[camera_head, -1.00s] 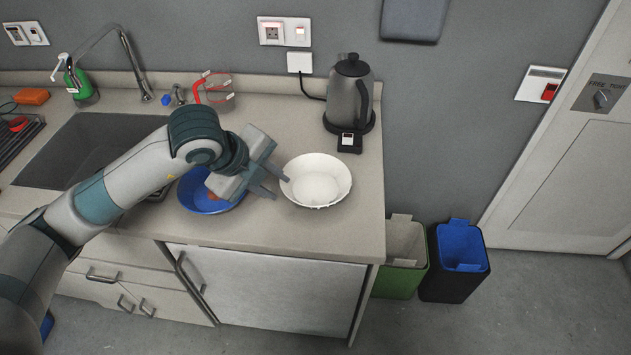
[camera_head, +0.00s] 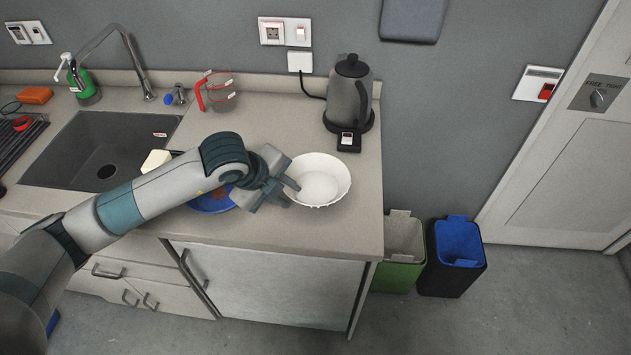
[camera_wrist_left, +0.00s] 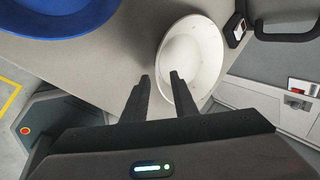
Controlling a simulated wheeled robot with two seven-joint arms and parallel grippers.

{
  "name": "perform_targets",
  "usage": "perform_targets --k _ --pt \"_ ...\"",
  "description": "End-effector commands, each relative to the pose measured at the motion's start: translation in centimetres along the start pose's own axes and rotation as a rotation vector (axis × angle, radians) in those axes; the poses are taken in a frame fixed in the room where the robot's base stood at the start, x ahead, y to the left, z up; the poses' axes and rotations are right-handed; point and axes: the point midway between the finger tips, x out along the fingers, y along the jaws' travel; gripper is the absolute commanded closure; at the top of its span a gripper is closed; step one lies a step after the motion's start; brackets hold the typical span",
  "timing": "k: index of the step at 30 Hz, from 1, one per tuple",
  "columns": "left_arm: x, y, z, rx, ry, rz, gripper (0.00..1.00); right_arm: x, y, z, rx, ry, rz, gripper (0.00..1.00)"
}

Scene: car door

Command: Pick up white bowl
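The white bowl (camera_head: 325,178) sits upright on the counter near its right end. In the left wrist view the bowl (camera_wrist_left: 197,55) lies just beyond the fingertips. My left gripper (camera_head: 291,195) is at the left edge of the bowl. In the left wrist view its two fingers (camera_wrist_left: 160,75) are apart with nothing held between them. The right finger overlaps the bowl's rim and the left finger is outside it over the counter. I cannot tell whether a finger touches the bowl. My right gripper is not in view.
A blue bowl (camera_head: 211,203) lies left of the white bowl, partly hidden by my left arm. A kettle (camera_head: 349,98) stands behind the white bowl. A measuring jug (camera_head: 222,92) and a sink (camera_head: 95,150) are farther left. The counter's front edge is close.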

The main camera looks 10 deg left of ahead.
Motion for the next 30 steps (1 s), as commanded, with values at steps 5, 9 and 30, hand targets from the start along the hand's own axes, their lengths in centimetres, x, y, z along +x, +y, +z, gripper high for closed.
perform_targets --k 5,9,30 --pt "1.9 0.0 -0.1 -0.001 0.001 0.002 0.74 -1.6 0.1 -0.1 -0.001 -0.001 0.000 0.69" --pt "3.0 0.1 -0.1 0.000 0.000 0.000 0.74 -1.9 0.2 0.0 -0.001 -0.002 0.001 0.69" --pt "3.2 0.1 0.0 -0.001 0.000 0.000 1.00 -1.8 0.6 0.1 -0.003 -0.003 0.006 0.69"
